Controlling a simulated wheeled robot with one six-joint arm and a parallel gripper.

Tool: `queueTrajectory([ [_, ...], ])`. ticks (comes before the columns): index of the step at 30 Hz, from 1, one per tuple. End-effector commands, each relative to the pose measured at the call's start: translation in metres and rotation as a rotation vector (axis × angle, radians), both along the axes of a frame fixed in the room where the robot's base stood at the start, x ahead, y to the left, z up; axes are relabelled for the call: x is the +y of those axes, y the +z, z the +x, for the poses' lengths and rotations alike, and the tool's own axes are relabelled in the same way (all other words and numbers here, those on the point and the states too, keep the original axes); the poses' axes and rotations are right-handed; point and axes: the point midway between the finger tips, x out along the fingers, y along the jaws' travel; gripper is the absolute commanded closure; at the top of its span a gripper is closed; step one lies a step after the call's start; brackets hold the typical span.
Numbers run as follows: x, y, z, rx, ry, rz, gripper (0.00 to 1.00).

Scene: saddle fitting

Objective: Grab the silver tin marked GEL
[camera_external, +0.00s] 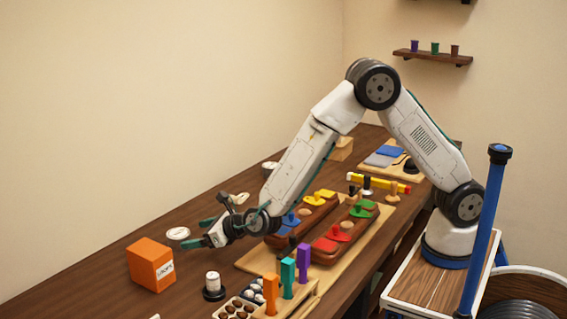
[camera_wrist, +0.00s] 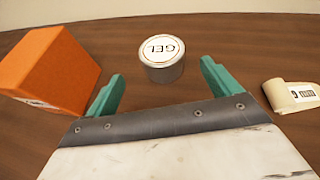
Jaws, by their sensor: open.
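The silver tin marked GEL (camera_wrist: 161,62) stands upright on the dark wooden bench in the wrist view, its white lid facing up. My gripper (camera_wrist: 158,84) is open and empty. Its two green fingers point toward the tin, one to either side of its line, and the tin stands just beyond the fingertips. In the external view the tin (camera_external: 178,233) shows as a pale round lid just left of my gripper (camera_external: 194,234), low over the bench. No contact between fingers and tin is visible.
An orange box (camera_wrist: 50,70) stands close to the left finger; it also shows in the external view (camera_external: 150,266). A cream roll with a label (camera_wrist: 292,95) lies to the right. A black-based white spool (camera_external: 213,283) and wooden trays stand nearer the front. Bench beyond the tin is clear.

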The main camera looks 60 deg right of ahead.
Motion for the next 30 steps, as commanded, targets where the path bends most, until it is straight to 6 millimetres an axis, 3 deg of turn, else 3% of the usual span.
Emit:
queueTrajectory([
  [15,0.01,-0.029,0.059,0.0,-0.001,-0.001,0.11],
  [25,0.012,-0.032,0.068,0.001,0.0,0.0,0.11],
  [26,0.012,-0.032,0.068,0.001,0.0,0.0,0.14],
  [30,0.012,-0.032,0.067,0.001,0.0,0.0,0.53],
])
